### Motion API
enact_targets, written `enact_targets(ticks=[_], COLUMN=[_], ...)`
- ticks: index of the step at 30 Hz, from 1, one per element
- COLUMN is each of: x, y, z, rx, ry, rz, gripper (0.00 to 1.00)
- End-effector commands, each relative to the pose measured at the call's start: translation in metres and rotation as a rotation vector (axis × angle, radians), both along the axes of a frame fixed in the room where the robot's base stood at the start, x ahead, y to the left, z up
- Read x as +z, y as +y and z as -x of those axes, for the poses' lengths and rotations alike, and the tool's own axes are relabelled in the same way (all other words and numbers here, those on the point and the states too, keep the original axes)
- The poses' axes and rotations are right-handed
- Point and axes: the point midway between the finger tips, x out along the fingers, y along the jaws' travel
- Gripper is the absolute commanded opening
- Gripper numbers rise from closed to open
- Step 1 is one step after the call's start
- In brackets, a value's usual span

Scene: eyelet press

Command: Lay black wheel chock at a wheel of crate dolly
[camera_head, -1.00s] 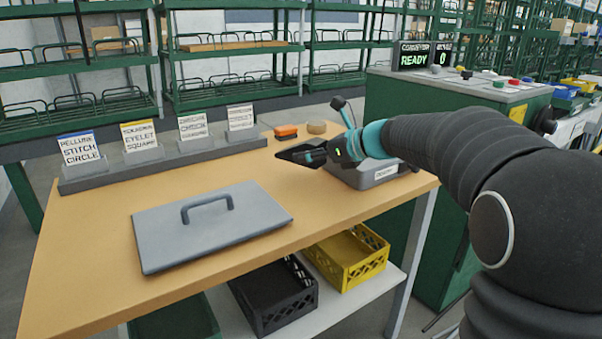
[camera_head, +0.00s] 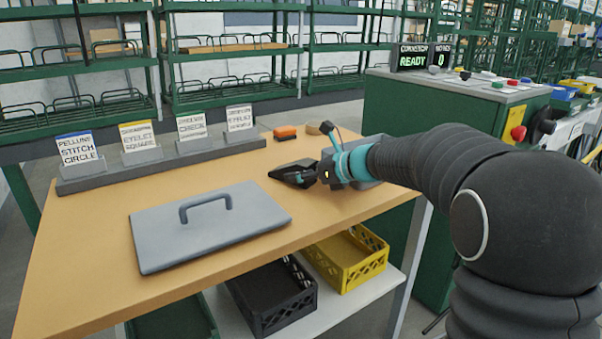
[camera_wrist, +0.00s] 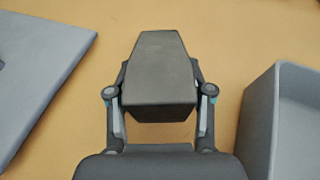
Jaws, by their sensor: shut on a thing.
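The black wheel chock (camera_wrist: 160,75) is a dark wedge-shaped block held between the fingers of my gripper (camera_wrist: 160,98) in the wrist view. In the head view the chock (camera_head: 290,174) points left from my gripper (camera_head: 313,175), above the wooden table. My gripper is shut on the chock's sides. The crate dolly and its wheels cannot be made out in either view.
A grey lid with a handle (camera_head: 165,235) lies on the table (camera_head: 85,290). A grey bin (camera_wrist: 262,120) stands right of my gripper. Behind are an orange block (camera_head: 285,133) and a card rack (camera_head: 110,177). Black (camera_head: 285,318) and yellow (camera_head: 350,275) crates sit on the lower shelf.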

Motion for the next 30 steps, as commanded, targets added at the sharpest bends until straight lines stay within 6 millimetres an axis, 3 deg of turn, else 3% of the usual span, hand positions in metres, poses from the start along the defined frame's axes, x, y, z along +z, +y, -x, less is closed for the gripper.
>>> enact_targets(ticks=[1, 3, 4, 16, 30], x=[-0.001, -0.001, -0.001, 0.004, 0.036], y=[0.000, 0.000, 0.000, -0.002, -0.068], z=[0.000, 0.000, 0.000, 0.001, 0.043], rx=[0.000, 0.000, 0.000, -0.001, -0.004], ry=[0.000, 0.000, 0.000, -0.001, -0.001], rz=[0.000, 0.000, 0.000, 0.001, 0.001], gripper=[0.56, 0.74, 0.77, 0.77, 0.77])
